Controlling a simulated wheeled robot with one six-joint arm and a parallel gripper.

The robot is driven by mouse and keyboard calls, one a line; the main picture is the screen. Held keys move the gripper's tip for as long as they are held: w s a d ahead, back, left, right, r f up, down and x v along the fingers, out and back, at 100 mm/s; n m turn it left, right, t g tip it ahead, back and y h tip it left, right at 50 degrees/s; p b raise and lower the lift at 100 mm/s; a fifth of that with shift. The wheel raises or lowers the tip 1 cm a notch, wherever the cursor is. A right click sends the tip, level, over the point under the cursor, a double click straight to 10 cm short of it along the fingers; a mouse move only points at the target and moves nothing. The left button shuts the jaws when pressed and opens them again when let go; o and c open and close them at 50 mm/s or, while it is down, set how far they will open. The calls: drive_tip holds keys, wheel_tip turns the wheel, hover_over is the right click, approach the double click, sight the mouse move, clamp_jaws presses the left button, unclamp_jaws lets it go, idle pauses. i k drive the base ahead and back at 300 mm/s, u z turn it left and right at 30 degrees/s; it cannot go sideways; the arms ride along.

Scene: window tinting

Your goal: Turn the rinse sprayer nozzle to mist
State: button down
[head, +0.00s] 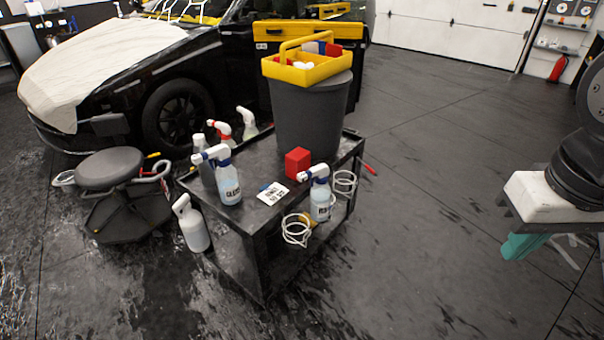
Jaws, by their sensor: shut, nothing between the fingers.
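A clear spray bottle with a blue and white trigger head, its label seeming to begin with "R" and likely the rinse sprayer (320,204), stands upright at the cart's front right edge, beside white wire rings. Its white nozzle (303,177) points left; its setting is too small to read. A similar bottle labelled something like "CLEAN" (229,190) stands at the cart's left corner, its nozzle also pointing left. My gripper (518,247), with teal fingers under a white block, is at the right edge, well apart from the cart. It is shut and empty.
The black cart (250,240) also carries a red cube (297,162), a printed card (273,193) and a grey bucket (312,115) topped by a yellow caddy (305,72). A stool (109,168) and black car (190,80) stand left. The floor (430,210) between gripper and cart is mostly clear.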

sight(301, 176)
drive_tip(key=u, duration=0.4)
drive_tip(key=i, duration=1.3)
drive_tip(key=z, duration=0.9)
